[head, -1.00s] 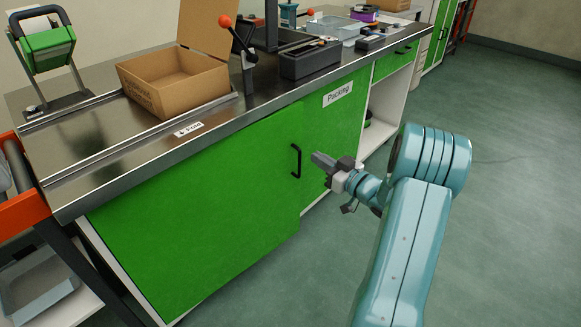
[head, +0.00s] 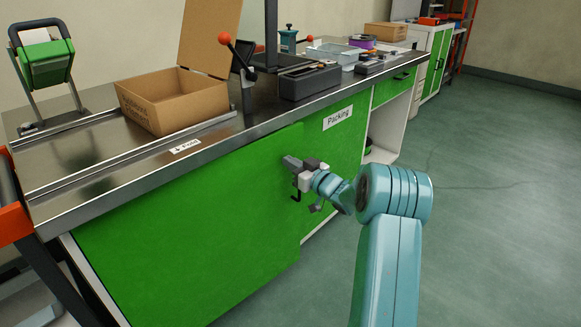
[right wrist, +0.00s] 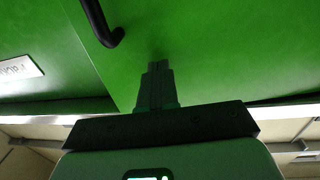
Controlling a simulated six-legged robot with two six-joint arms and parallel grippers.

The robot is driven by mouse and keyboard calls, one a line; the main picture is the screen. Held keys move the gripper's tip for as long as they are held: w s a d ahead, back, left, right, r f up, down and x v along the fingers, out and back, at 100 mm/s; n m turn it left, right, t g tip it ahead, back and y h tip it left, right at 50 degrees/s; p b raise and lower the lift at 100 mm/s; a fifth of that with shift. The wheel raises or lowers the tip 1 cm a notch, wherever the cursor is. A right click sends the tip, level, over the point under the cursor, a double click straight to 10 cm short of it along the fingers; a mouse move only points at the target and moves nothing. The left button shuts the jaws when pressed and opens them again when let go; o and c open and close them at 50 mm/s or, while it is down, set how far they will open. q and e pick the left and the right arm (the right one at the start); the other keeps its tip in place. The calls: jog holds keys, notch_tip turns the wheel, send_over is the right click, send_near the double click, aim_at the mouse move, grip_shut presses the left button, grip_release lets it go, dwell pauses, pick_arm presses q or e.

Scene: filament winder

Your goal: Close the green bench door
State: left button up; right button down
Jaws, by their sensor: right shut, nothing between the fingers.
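The green bench door (head: 190,235) is the large panel under the left part of the worktop. Its right edge stands slightly proud of the bench front, so it looks a little ajar. Its black handle (head: 297,197) is partly hidden behind my right gripper; it also shows at the top left of the right wrist view (right wrist: 101,24). My right gripper (head: 287,160) is shut and empty, at the door's upper right, near the handle. In the right wrist view its fingertips (right wrist: 158,66) point at the green panel beside the handle; I cannot tell whether they touch. My left gripper is not in view.
The steel worktop (head: 95,150) overhangs the door and carries an open cardboard box (head: 175,100), a dark tray (head: 310,82) and a red-knobbed lever (head: 224,38). A green panel labelled Packing (head: 338,118) adjoins the door's right. The floor (head: 480,220) at right is clear.

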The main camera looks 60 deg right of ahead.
jog(key=shift+w+d, duration=0.1)
jog(key=shift+w, duration=0.1)
jog(key=shift+w, duration=0.1)
